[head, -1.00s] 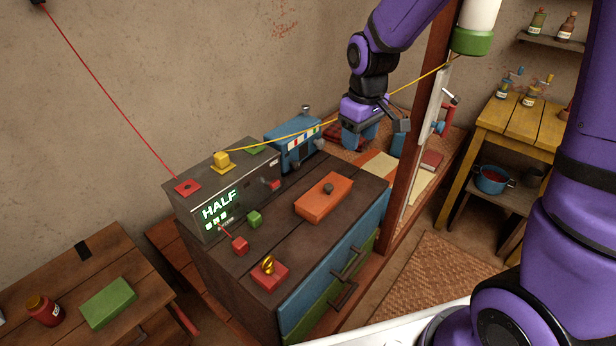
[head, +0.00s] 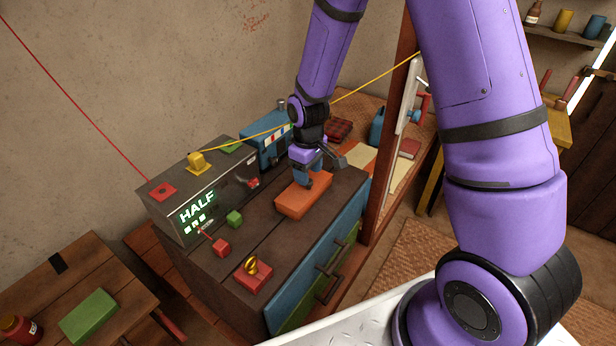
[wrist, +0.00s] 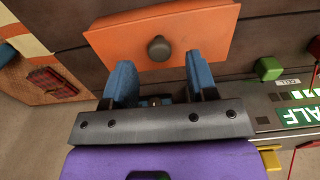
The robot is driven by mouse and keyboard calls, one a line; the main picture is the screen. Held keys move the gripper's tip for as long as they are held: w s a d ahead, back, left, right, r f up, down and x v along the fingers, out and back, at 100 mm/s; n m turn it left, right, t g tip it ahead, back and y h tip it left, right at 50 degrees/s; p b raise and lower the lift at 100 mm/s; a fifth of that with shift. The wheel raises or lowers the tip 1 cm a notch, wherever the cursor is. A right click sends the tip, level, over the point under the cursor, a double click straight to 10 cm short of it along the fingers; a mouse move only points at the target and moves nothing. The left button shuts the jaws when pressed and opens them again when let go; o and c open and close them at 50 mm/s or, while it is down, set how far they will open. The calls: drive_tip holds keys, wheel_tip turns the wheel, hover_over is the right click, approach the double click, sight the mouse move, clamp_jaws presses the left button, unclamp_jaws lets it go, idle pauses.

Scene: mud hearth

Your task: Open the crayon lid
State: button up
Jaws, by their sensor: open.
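An orange box-shaped lid (head: 300,206) lies flat on the dark wooden cabinet top; I take it for the crayon lid. In the wrist view the orange lid (wrist: 195,45) has a dark round knob (wrist: 159,48) in its middle. My gripper (head: 312,181) is over the lid's far part in the head view and hides the knob there. In the wrist view the two blue fingers of my gripper (wrist: 161,78) are spread apart and empty. The knob shows beyond the fingertips, in line with the gap between them. I cannot tell the exact height of the fingertips above the lid.
A grey box (head: 187,222) with a lit "HALF" display stands left on the cabinet. Small green (head: 234,219) and red (head: 221,247) cubes and a red block (head: 250,283) with a gold ring sit near the lid. A yellow cord (head: 360,91) and a wooden post (head: 390,150) are close by.

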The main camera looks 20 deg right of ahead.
drive_tip(key=shift+f, duration=1.15)
drive_tip(key=shift+c, duration=0.3)
clamp_jaws()
